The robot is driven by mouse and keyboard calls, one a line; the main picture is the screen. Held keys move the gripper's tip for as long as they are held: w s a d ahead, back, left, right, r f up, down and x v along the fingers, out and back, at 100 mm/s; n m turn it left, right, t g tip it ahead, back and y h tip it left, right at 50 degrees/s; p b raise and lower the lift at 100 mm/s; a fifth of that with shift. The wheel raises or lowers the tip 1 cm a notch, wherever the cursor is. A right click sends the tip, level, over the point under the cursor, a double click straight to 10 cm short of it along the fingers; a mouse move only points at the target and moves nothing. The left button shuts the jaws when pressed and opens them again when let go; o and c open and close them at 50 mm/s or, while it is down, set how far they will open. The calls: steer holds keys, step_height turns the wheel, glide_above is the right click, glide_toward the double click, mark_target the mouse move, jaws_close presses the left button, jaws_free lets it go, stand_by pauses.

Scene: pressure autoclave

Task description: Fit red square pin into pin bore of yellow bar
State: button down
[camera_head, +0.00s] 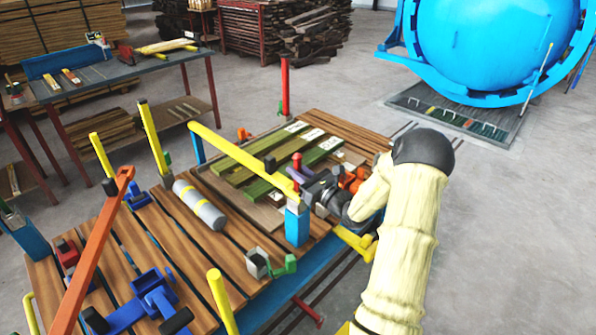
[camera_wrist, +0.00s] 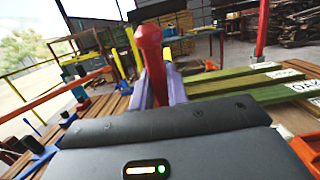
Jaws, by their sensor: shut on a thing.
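The red square pin (camera_head: 297,162) stands roughly upright at the near right end of the yellow bar (camera_head: 240,157). My gripper (camera_head: 304,183) reaches in from the right and is shut on the pin. In the wrist view the red pin (camera_wrist: 150,55) rises between the two fingers of my gripper (camera_wrist: 158,88), with its rounded head above them. The yellow bar slopes from the back left to the top of a blue post (camera_head: 297,224). The pin bore and the pin's lower end are hidden by the gripper, so I cannot tell whether the pin is in the bore.
Green planks (camera_head: 245,172) with white labels lie behind the bar on the slatted wooden deck. A grey cylinder (camera_head: 200,204) with yellow bands lies to the left. An orange bar (camera_head: 92,250) and upright yellow posts stand at the left. Orange parts (camera_head: 353,180) sit close behind my wrist.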

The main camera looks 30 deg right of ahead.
mark_target(298, 186)
steer(key=shift+f+b, duration=1.8)
steer(key=shift+f, duration=1)
steer(key=shift+r, duration=0.1)
steer(key=shift+r+p, duration=2.85)
steer(key=shift+r, duration=0.85)
steer(key=shift+f+b, duration=0.45)
steer(key=shift+f, duration=0.5)
stand_by(0.5)
